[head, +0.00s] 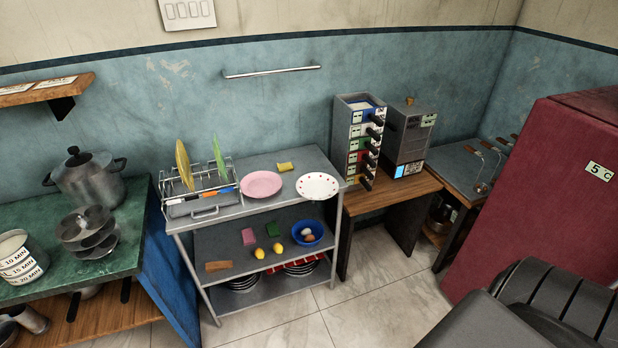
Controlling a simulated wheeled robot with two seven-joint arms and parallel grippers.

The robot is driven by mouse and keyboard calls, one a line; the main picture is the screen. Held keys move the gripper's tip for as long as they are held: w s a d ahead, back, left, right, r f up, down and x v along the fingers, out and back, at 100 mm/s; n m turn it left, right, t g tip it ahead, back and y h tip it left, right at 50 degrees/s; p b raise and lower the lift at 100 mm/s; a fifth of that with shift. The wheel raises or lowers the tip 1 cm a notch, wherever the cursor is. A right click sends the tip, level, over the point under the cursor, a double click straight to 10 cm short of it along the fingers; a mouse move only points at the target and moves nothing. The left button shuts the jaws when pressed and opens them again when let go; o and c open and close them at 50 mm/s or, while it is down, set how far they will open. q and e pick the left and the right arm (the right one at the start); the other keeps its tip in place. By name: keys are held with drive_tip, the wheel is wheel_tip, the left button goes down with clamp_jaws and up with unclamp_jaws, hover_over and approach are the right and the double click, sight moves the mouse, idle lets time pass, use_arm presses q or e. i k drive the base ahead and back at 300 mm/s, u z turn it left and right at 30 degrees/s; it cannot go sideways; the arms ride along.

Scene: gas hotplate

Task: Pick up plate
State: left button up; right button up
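A pink plate (261,184) lies flat on the top shelf of the grey metal shelf unit (262,215). A white plate with red dots around its rim (317,186) lies to its right, at the shelf's right end. A yellow plate (183,165) and a green plate (219,158) stand upright in the wire dish rack (196,200) at the left end of the same shelf. Stacked plates (243,283) show partly on the bottom shelf. Neither of my grippers shows in the head view.
A yellow sponge (285,167) lies behind the plates. The middle shelf holds a blue bowl (307,233) and small items. A green counter (40,225) with a pot (88,178) stands left, a wooden table (390,193) right. A red cabinet (545,190) stands far right. Floor (365,290) in front is clear.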

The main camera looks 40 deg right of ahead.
sight(313, 185)
drive_tip(key=z, duration=0.5)
drive_tip(key=i, duration=1.15)
drive_tip(key=z, duration=0.7)
